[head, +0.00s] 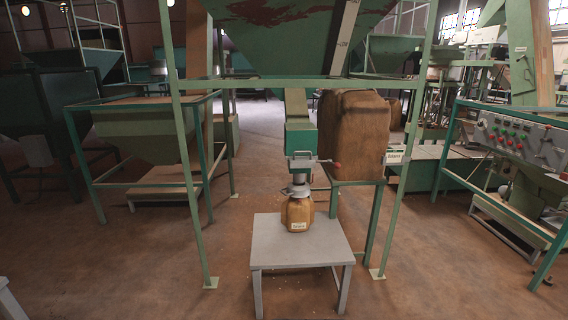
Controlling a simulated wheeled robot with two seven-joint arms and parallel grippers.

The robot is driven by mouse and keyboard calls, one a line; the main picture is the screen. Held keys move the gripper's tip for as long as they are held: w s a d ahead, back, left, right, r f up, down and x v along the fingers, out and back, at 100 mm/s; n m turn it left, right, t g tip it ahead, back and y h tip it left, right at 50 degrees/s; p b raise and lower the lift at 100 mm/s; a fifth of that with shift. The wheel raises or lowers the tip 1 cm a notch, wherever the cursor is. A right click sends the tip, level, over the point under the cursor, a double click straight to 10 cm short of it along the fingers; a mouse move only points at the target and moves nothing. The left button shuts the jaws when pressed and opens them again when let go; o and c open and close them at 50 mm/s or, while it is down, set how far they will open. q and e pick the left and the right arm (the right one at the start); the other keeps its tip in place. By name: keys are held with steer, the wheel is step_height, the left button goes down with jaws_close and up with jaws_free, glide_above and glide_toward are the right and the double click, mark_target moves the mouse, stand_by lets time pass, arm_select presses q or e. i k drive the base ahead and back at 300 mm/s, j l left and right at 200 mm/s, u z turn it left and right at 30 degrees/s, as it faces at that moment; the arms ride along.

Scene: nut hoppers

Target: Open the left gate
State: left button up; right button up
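I cannot tell from this view whether the gate is open or shut. A tan labelled sack (298,213) stands upright on a small grey table (300,252), right below the gate's grey spout (299,187). Another green hopper (145,130) stands to the left, and no gate on it is clear. Neither of my grippers is in view.
Green frame posts (189,200) stand either side of the small table. A large brown sack (352,135) is behind it, with a labelled sign (396,157) at right. A control panel (525,140) stands far right. The floor in front is mostly clear.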

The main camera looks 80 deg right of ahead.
mark_target(295, 162)
steer(key=z, duration=2.65)
steer(key=i+z, duration=0.15)
steer(key=z, duration=0.25)
steer(key=i+j+z, duration=0.1)
steer(key=z, duration=0.35)
steer(key=j+z, duration=0.2)
steer(key=z, duration=0.2)
steer(key=i, duration=0.05)
